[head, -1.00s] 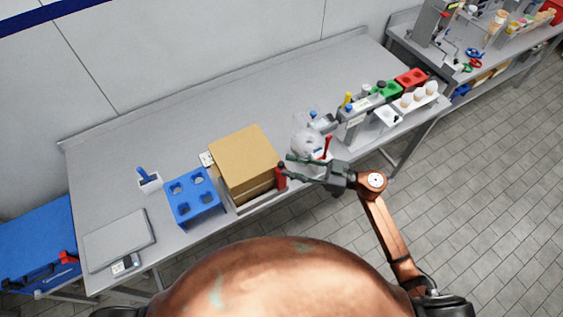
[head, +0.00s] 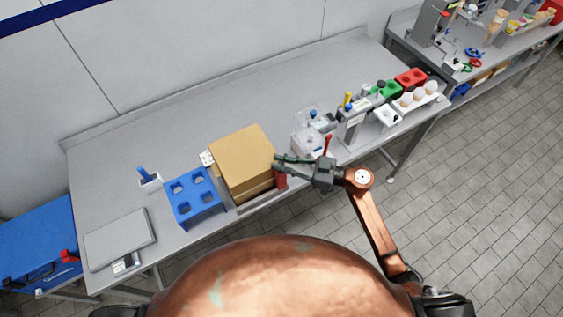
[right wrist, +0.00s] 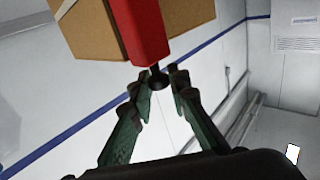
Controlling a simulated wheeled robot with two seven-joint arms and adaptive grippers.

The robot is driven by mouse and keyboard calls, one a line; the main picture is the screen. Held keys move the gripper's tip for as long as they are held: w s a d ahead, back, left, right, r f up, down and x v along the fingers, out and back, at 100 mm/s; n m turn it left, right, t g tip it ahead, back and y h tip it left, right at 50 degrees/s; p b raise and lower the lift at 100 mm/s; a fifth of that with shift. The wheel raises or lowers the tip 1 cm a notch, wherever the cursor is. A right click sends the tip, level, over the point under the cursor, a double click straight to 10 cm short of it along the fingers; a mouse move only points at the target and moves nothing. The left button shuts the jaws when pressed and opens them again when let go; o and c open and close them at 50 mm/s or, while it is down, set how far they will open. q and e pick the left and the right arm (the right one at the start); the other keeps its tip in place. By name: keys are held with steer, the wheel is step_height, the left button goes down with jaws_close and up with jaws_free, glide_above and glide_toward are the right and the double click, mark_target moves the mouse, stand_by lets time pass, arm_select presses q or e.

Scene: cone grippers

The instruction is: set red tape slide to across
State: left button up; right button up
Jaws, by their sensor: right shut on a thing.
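The red tape slide (head: 281,181) stands upright at the right side of the cardboard box, near the front edge of the table. It shows in the right wrist view as a red block (right wrist: 146,32) with a small black knob (right wrist: 158,79) at its end. My right gripper (head: 277,165) reaches in from the right over the slide's top. In the right wrist view its green fingers (right wrist: 157,82) are closed about the knob from both sides. The fingers hide part of the slide's top in the head view. My left gripper is not in view.
The cardboard box (head: 243,150) sits in a grey tray just left of the slide. A blue holder (head: 191,203) stands further left. A red upright handle (head: 327,145) and a clear-lidded container (head: 306,140) stand close behind my right gripper. The back of the table is clear.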

jaws_close()
steer(key=shift+a, duration=0.1)
steer(key=s+a+p, duration=0.4)
steer(key=a+p, duration=0.1)
steer(key=a, duration=0.2)
steer(key=s+a+p, duration=0.4)
steer(key=a+p, duration=0.1)
steer(key=a, duration=0.2)
steer(key=shift+a, duration=0.1)
